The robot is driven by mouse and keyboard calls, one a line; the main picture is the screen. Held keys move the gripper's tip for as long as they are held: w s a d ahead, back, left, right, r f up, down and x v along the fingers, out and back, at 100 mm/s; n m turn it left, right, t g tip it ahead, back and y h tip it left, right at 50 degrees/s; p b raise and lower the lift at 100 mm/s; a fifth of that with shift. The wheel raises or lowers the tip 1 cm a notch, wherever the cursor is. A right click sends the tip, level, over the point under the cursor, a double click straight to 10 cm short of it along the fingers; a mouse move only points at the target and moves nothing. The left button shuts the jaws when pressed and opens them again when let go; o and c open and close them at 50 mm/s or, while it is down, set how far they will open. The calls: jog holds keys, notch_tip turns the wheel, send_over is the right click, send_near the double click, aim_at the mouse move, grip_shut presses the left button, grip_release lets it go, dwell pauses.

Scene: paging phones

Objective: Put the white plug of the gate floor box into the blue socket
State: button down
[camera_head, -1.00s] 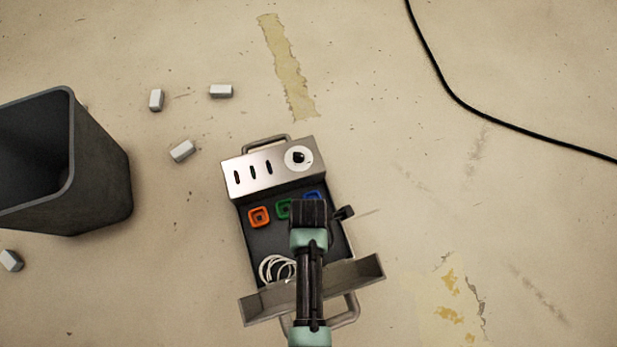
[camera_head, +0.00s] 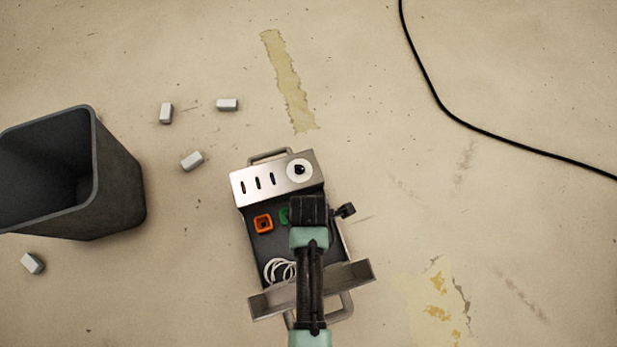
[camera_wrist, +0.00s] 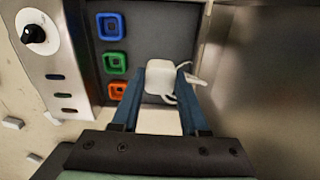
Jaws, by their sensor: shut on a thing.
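The gate floor box (camera_head: 240,190) lies open on the floor, with a metal panel and a dark well. In the wrist view the blue socket (camera_wrist: 110,26) is at the top of a column, above the green socket (camera_wrist: 116,63) and orange socket (camera_wrist: 118,90). In the head view my arm hides the blue socket; the orange socket (camera_head: 263,223) and part of the green one (camera_head: 284,215) show. My gripper (camera_wrist: 161,72) is shut on the white plug (camera_wrist: 160,79), to the right of the sockets. The plug's white cord (camera_wrist: 197,80) shows beside it.
A coiled white cable (camera_head: 280,271) lies in the box well, near the raised metal flap (camera_head: 350,274). The panel has a round dial (camera_head: 299,171) and slots. A dark bin (camera_head: 120,190) stands left, with several small white blocks around. Floor to the right is clear except a black cable (camera_head: 470,121).

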jog(key=shift+r+p, duration=0.35)
jog(key=shift+r, duration=0.3)
jog(key=shift+f, duration=0.2)
jog(key=shift+w, duration=0.15)
jog(key=w+d+b, duration=0.1)
jog(key=w+b, duration=0.3)
jog(key=w, duration=0.6)
jog(key=shift+f, duration=0.1)
jog(key=shift+f+b, duration=3.05)
jog(key=shift+f, duration=1.55)
jog(key=shift+f, duration=0.35)
